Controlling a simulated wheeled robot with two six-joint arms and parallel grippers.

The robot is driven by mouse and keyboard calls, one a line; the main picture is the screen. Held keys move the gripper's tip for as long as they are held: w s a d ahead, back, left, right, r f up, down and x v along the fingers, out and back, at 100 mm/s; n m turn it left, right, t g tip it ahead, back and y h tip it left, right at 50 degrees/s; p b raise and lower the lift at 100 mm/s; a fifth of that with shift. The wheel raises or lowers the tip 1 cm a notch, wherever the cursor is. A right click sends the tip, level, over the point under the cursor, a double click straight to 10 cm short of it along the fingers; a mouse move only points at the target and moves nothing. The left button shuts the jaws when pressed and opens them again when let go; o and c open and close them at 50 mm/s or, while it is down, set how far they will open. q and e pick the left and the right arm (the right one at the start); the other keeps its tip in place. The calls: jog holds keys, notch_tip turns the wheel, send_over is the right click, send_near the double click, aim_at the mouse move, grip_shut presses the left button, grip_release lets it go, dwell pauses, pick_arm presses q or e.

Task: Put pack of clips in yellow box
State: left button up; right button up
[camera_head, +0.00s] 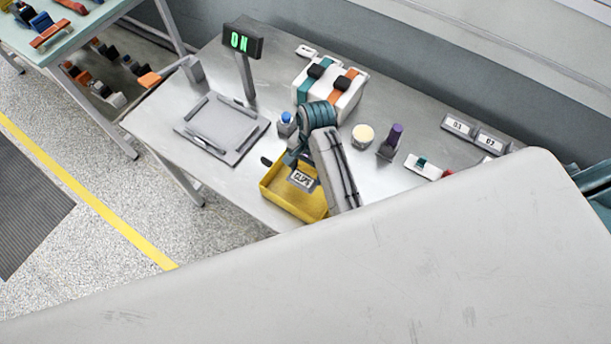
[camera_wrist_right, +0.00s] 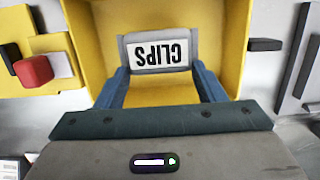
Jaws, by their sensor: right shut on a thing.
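The yellow box (camera_head: 272,191) stands near the front edge of the grey bench; its walls also show in the wrist view (camera_wrist_right: 243,40). The pack of clips (camera_head: 303,180) is a grey pack with a white CLIPS label. In the wrist view the pack (camera_wrist_right: 158,54) sits between the blue fingers, with yellow box walls on both sides. My right gripper (camera_wrist_right: 158,75) is shut on the pack, over or inside the box opening. I cannot tell whether the pack touches the box floor. My left gripper is not in view.
A grey tray (camera_head: 238,153) lies left of the box. A blue-capped bottle (camera_head: 286,122), a round cream-topped item (camera_head: 363,134) and a purple item on a stand (camera_head: 395,136) are close by. An ON display (camera_head: 242,41) and a breaker block (camera_head: 345,95) stand behind.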

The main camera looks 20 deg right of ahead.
aim_at(307, 178)
jog(key=shift+s+f, duration=0.15)
jog(key=shift+f, duration=0.65)
jog(key=shift+f+p, duration=0.35)
jog(key=shift+f, duration=0.25)
jog(key=f, duration=0.3)
jog(key=shift+w+d+f+p, duration=0.1)
jog(key=shift+w+f+p, duration=0.05)
jog(key=shift+w+p, duration=0.25)
jog(key=shift+s, duration=0.1)
jog(key=o, duration=0.6)
jog(key=shift+f, duration=0.1)
jog(key=shift+c, duration=0.2)
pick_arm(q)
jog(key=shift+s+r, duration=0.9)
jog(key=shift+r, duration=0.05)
pick_arm(e)
jog(key=o, duration=0.4)
